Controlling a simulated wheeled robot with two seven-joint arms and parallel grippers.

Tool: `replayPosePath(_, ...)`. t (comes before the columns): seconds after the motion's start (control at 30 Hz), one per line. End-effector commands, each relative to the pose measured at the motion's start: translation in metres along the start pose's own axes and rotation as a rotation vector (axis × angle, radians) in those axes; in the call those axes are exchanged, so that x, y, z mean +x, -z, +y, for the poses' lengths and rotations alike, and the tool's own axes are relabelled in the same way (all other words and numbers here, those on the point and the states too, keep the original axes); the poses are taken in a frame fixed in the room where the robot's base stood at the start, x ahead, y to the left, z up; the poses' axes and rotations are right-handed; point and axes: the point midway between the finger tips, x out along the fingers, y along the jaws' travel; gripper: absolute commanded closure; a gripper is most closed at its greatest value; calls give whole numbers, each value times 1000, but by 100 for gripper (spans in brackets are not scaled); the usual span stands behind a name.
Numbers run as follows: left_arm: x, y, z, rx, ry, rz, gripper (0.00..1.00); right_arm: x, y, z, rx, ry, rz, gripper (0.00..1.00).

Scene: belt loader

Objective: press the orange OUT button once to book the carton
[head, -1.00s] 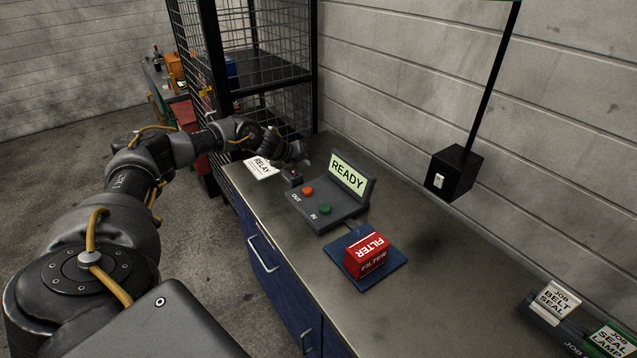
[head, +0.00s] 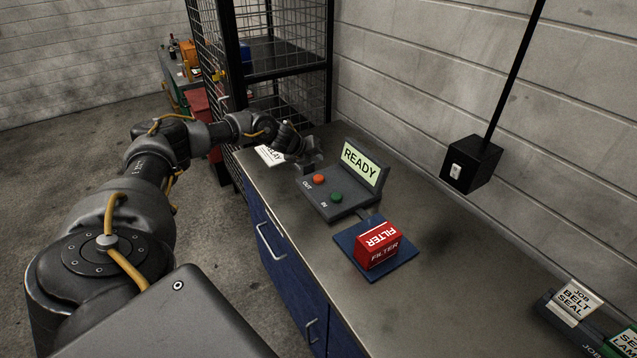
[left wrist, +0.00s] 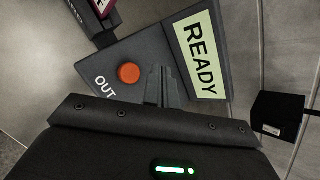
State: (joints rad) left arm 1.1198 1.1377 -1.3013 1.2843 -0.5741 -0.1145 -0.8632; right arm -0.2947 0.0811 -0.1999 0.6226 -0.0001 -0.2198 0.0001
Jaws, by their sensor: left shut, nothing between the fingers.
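The orange OUT button (head: 319,180) is on the left of the grey console (head: 328,211), beside the green IN button (head: 336,197). The console's screen (head: 360,163) reads READY. The red FILTER carton (head: 379,247) rests on the blue pad (head: 403,261) in front of the console. My left gripper (head: 312,167) is shut and empty, just behind the orange button at the console's far left. In the left wrist view the shut fingertips (left wrist: 160,75) lie just right of the orange button (left wrist: 129,73), apart from it in the picture. My right gripper is not in view.
A white RELAY card (head: 268,154) lies at the bench's far left end, partly behind my gripper. A black switch box (head: 472,164) hangs at the wall. Job cards (head: 575,301) stand at the right. A wire cage (head: 290,60) stands behind. The bench middle is clear.

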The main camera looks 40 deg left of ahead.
Motion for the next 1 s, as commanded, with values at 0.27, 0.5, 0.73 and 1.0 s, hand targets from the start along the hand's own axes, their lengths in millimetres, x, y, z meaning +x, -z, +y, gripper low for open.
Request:
replayPosePath(0.27,29,21,21,-1,0,0,100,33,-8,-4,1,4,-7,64)
replayPosePath(0.5,35,25,25,0,0,-1,100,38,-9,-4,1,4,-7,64)
replayPosePath(0.73,34,25,25,0,0,-1,100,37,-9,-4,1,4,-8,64)
replayPosePath(1.0,34,25,25,0,0,-1,100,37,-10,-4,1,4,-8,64)
